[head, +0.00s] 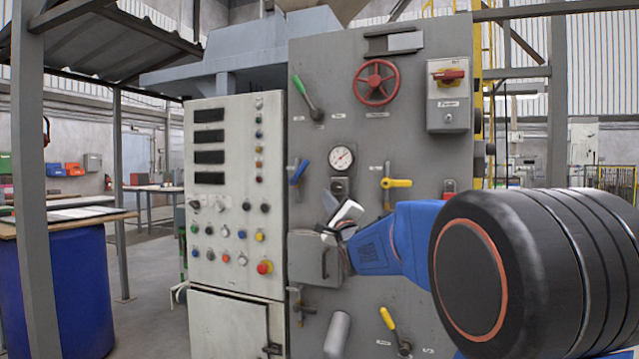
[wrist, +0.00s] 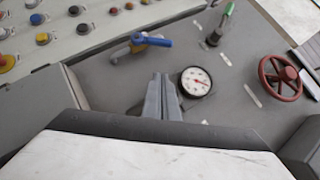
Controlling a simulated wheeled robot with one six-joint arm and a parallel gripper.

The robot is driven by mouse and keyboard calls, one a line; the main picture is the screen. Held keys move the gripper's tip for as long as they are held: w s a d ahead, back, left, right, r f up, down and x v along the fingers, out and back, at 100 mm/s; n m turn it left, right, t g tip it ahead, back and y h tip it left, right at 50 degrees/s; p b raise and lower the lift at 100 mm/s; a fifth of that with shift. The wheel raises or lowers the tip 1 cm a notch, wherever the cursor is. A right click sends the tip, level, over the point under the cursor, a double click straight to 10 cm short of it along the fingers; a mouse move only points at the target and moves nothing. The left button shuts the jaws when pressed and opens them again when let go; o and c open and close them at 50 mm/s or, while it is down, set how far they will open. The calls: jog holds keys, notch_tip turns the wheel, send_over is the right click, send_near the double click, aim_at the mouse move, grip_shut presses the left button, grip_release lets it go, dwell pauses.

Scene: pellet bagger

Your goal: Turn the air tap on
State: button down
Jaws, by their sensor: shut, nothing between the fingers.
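A tap with a blue lever (head: 300,172) is on the grey panel, left of the pressure gauge. Its lever lies slanted across its short upright pipe. It also shows in the wrist view (wrist: 153,42), beyond my fingertips. Two taps with yellow levers are on the panel, one right of the gauge (head: 397,183) and one low down (head: 387,318). The labels are too small to read, so I cannot tell by name which is the air tap. My gripper (head: 332,203) is shut and empty, below the gauge and apart from the blue lever. Its fingers (wrist: 161,88) point towards that lever.
The gauge (head: 341,158) is close by my fingers. A green lever (head: 308,100), a red handwheel (head: 375,82) and a red-handled switch box (head: 448,95) are higher up. A grey box (head: 306,257) juts out below my gripper. A button cabinet (head: 225,272) stands left.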

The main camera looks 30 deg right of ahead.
aim_at(300, 172)
jog(key=a+r+x, duration=0.1)
jog(key=a+x, duration=0.1)
jog(key=x, duration=1)
jog(key=shift+w+a, duration=0.3)
jog(key=shift+w, duration=0.1)
